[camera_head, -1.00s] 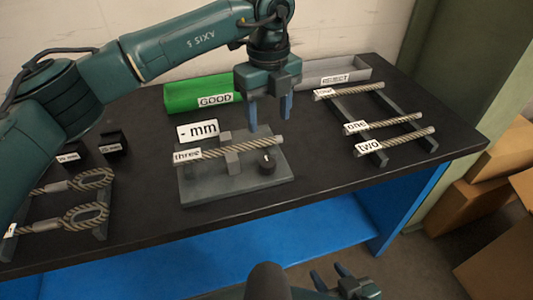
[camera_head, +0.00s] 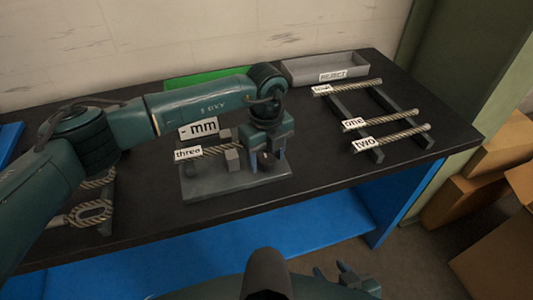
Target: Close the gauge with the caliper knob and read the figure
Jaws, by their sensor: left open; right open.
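The gauge (camera_head: 215,188) is a grey plate with small upright jaws, standing on the black table. The rope piece labelled "three" (camera_head: 212,151) lies across it, its right part hidden by my arm. A sign behind it reads "- mm" (camera_head: 198,129), with no figure. My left gripper (camera_head: 267,168) is open and points down over the right part of the gauge. The dark caliper knob (camera_head: 266,158) shows only partly between its fingers; I cannot tell whether they touch it. My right gripper (camera_head: 335,275) is open and empty, low in front of the table.
A grey REJECT tray (camera_head: 305,69) stands at the back. The green tray (camera_head: 190,80) is mostly behind my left arm. A rack on the right holds ropes labelled "one" (camera_head: 381,120) and "two" (camera_head: 390,137), and another. Looped rope pieces (camera_head: 85,214) lie at the left.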

